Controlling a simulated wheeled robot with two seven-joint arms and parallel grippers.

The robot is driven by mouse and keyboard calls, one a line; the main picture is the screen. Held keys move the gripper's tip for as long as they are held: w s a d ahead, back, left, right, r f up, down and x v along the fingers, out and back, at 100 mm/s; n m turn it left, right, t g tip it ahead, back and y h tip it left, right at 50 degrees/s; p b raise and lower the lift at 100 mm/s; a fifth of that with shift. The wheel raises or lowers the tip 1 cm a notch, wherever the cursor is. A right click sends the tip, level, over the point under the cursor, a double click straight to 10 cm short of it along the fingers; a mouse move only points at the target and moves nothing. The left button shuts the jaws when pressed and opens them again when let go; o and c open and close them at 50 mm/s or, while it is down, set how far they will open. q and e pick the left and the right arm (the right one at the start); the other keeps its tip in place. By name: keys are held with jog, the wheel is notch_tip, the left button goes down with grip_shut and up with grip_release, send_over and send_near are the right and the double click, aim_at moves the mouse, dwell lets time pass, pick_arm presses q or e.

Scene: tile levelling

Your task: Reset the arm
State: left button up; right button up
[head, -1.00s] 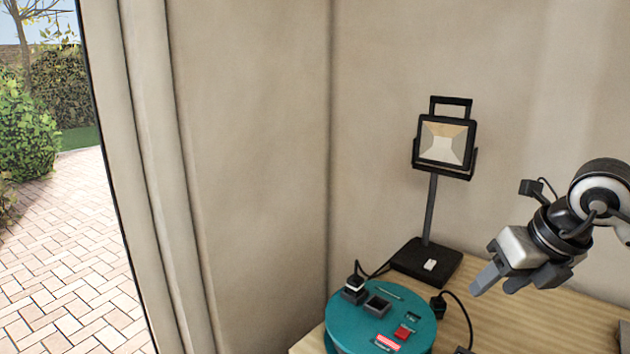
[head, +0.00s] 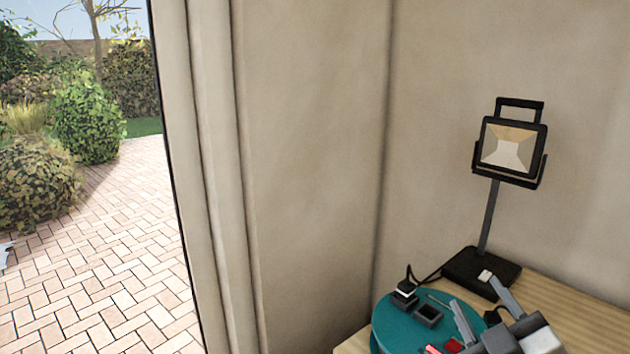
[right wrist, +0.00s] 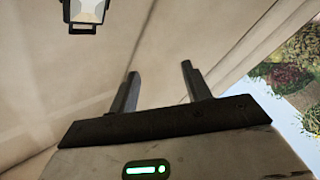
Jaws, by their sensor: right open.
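My right gripper (head: 478,300) is at the lower right of the head view, in front of the teal round cable reel and the wooden worktop. Its two grey fingers are apart with nothing between them. In the right wrist view the same open fingers (right wrist: 159,80) point towards a bare beige wall, and a green light shows on the gripper body. My left gripper is in neither view.
A black work lamp (head: 508,148) stands on the wooden worktop (head: 560,298) beside the teal reel (head: 396,332), which carries sockets and a plug. Beige walls (head: 310,170) close off the corner. At left, an opening shows brick paving (head: 110,240) and bushes (head: 88,118).

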jog(key=s+f+m+g, duration=0.1)
jog(key=s+f+g, duration=0.1)
jog(key=f, duration=0.3)
jog(key=s+d+f+m+g+h, duration=0.1)
jog(key=s+f+m+g, duration=0.1)
jog(key=f, duration=0.3)
jog(key=s+f+m+g+h, duration=0.1)
jog(key=s+f+m+g, duration=0.1)
jog(key=s+f+g, duration=0.2)
jog(key=shift+s+d+f+g, duration=0.2)
jog(key=shift+f+g, duration=0.1)
jog(key=shift+f, duration=0.15)
jog(key=s+a+f+m+g+y, duration=0.1)
jog(key=s+a+f+g, duration=0.1)
jog(key=s+f+g, duration=0.3)
jog(key=s+a+f+g+y, duration=0.1)
jog(key=s+a+f+g, duration=0.15)
jog(key=s, duration=0.45)
jog(key=w+a+f+t+y+b, duration=0.3)
jog(key=w+a+f+t, duration=0.2)
jog(key=a+f+t, duration=0.1)
jog(key=shift+w+f+t, duration=0.4)
jog(key=shift+f+t, duration=0.1)
jog(key=shift+t, duration=0.35)
